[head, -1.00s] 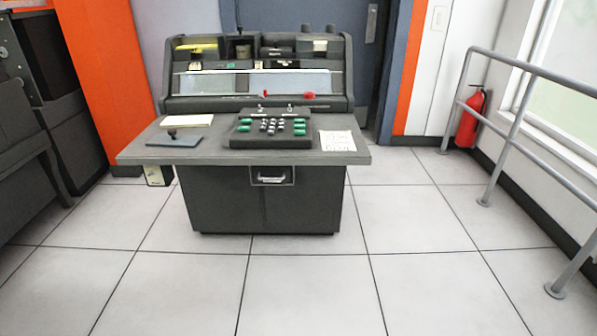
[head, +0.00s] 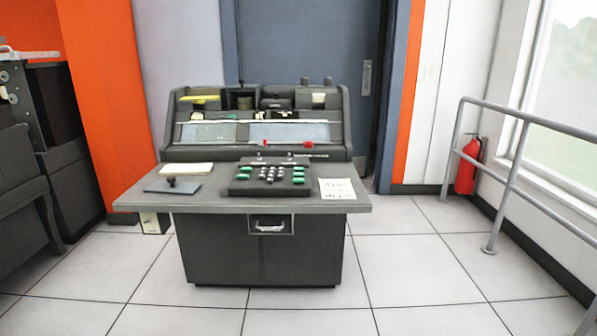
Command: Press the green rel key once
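The keypunch desk (head: 150,205) stands ahead of me, a little left of centre in the head view. On its top sits a dark keyboard unit (head: 270,189) with green keys at its left and right sides and pale keys in the middle. The green keys on the right (head: 298,175) and on the left (head: 242,174) are small, and their labels cannot be read, so I cannot tell which is the rel key. Neither of my grippers is in view.
A stamp on a dark pad (head: 172,185) and a stack of cards (head: 187,169) lie left of the keyboard; a written sheet (head: 338,189) lies right. A dark machine (head: 40,130) stands far left. A railing (head: 510,180) and fire extinguisher (head: 467,167) are right. The floor ahead is clear.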

